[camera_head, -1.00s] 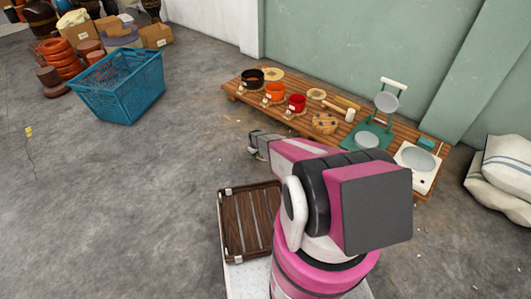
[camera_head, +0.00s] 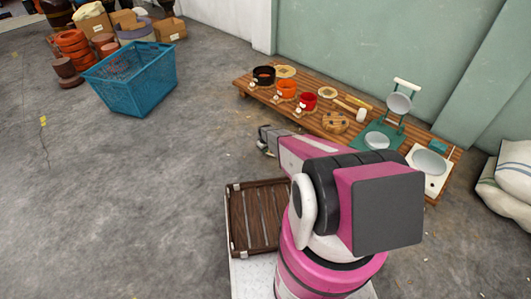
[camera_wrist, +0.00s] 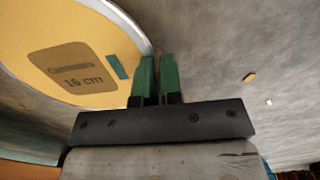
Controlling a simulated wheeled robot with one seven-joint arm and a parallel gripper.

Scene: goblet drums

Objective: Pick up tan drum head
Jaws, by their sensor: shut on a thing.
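In the wrist view a tan drum head (camera_wrist: 75,60), a flat round disc with a pale rim and a label reading 16 cm, fills the upper left. The green fingers of my gripper (camera_wrist: 157,75) are close together at its right edge, shut on it. In the head view my gripper (camera_head: 266,141) is in front of the low slatted table (camera_head: 305,118), above the floor. The held drum head cannot be made out clearly there. Two other pale round pieces lie on the table, one at the back left (camera_head: 285,71) and one at the middle back (camera_head: 327,92).
On the table are black (camera_head: 264,75), orange (camera_head: 286,89) and red (camera_head: 308,101) drum shells, a wooden disc (camera_head: 335,121), a green press (camera_head: 385,130) and a white scale (camera_head: 430,165). A blue basket (camera_head: 130,80) stands on open floor at left; sacks (camera_head: 510,180) lie right.

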